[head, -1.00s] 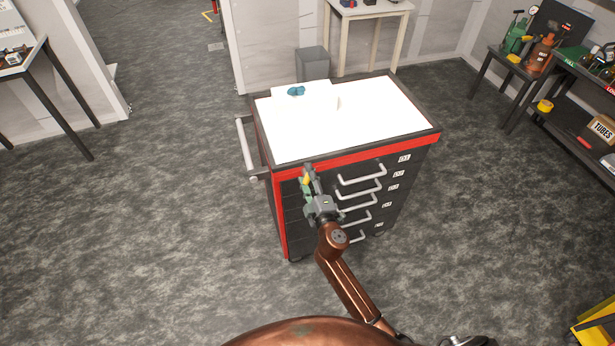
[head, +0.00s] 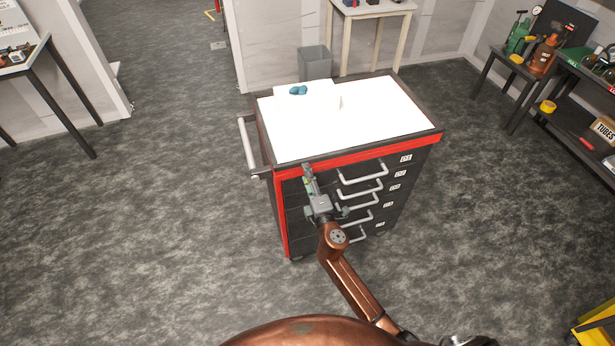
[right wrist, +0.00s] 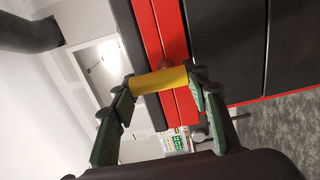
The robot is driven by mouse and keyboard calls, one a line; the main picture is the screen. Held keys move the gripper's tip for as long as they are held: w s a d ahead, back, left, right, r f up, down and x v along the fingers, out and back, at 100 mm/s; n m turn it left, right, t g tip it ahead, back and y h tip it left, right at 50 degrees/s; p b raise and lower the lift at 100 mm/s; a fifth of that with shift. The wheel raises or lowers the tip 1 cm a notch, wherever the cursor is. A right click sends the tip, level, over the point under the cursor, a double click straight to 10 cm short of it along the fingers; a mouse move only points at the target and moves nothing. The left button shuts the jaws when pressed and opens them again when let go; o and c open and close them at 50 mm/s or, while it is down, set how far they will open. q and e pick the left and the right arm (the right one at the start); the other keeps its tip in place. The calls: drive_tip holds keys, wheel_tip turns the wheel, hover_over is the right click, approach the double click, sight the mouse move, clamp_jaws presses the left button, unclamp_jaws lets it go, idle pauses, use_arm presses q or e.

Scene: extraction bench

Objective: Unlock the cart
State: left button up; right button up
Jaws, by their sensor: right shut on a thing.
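The cart (head: 350,157) is dark with a red frame and a white top, and stands in the middle of the head view. Several drawers with silver handles face me. My right gripper (head: 309,183) is at the upper left of the cart's front, just below the red top band. In the right wrist view, its green-padded fingers (right wrist: 160,80) are shut on a yellow cylindrical piece (right wrist: 160,78), close before the cart's red frame (right wrist: 172,30). Its far end is hidden, so I cannot tell whether it sits in a lock. My left gripper is not in view.
A grey bin (head: 315,62) and a pale table (head: 372,12) stand behind the cart. Dark shelving (head: 575,105) is at the right. A push bar (head: 247,145) juts from the cart's left side.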

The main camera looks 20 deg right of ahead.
drive_tip(key=o, duration=1.2)
drive_tip(key=s, duration=1.2)
drive_tip(key=shift+d, duration=0.15)
